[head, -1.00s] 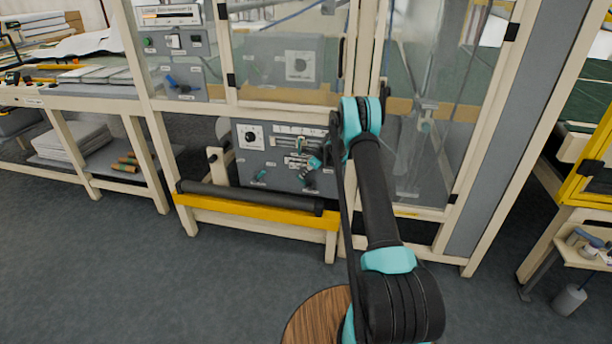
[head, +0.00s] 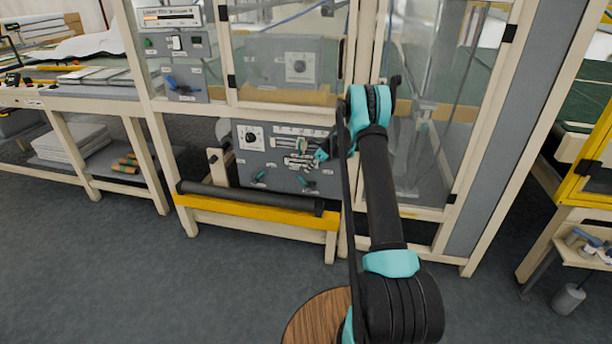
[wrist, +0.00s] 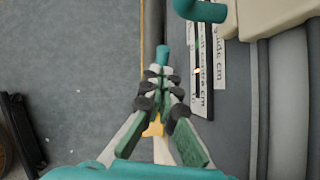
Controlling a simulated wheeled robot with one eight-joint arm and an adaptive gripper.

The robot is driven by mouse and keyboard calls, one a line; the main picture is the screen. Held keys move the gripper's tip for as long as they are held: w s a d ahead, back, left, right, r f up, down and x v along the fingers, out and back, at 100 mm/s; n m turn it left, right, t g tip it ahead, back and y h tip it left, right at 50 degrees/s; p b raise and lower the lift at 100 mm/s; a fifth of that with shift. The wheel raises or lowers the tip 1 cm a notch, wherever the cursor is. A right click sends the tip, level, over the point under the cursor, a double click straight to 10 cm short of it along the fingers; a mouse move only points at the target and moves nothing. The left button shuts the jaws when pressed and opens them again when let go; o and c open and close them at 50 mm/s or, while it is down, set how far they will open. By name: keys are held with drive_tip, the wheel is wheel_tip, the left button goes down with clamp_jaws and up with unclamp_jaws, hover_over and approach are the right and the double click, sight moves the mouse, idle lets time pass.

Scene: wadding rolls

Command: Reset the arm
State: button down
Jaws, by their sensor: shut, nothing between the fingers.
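My gripper (wrist: 160,84) is in the middle of the wrist view, its two fingers drawn together with nothing between them. In the head view my gripper (head: 310,159) is small and partly hidden by my arm, in front of the grey control panel (head: 225,135). My arm rises from the lower right and bends at a teal-and-black elbow. In the wrist view a teal handle (wrist: 162,55) shows just past the fingertips; I cannot tell whether they touch it. Another teal handle (wrist: 200,10) is at the top, by labelled slider scales (wrist: 203,75).
A dark roller (head: 250,197) and a yellow beam (head: 260,215) run below the panel. Clear doors in a cream frame (head: 160,160) stand around it. A round wooden top (head: 315,318) is at the bottom. Grey floor (head: 120,260) is open at left.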

wheel_tip(320, 180, up, 7)
drive_tip(key=s, duration=0.1)
drive_tip(key=s+d+r+n+h, duration=0.15)
drive_tip(key=s+r+n, duration=0.45)
drive_tip(key=s, duration=0.7)
drive_tip(key=s+d+r+n+h, duration=0.15)
drive_tip(key=s+r+n, duration=0.45)
drive_tip(key=s, duration=0.6)
drive_tip(key=s+d+f+n+h, duration=0.1)
drive_tip(key=s+n, duration=0.4)
drive_tip(key=s, duration=1)
drive_tip(key=s+d+f+n+h, duration=0.1)
drive_tip(key=s+n, duration=0.5)
drive_tip(key=s, duration=1)
drive_tip(key=shift+d+f+n+t+h, duration=0.3)
drive_tip(key=shift+d+f+h, duration=0.1)
drive_tip(key=shift+d+f, duration=0.45)
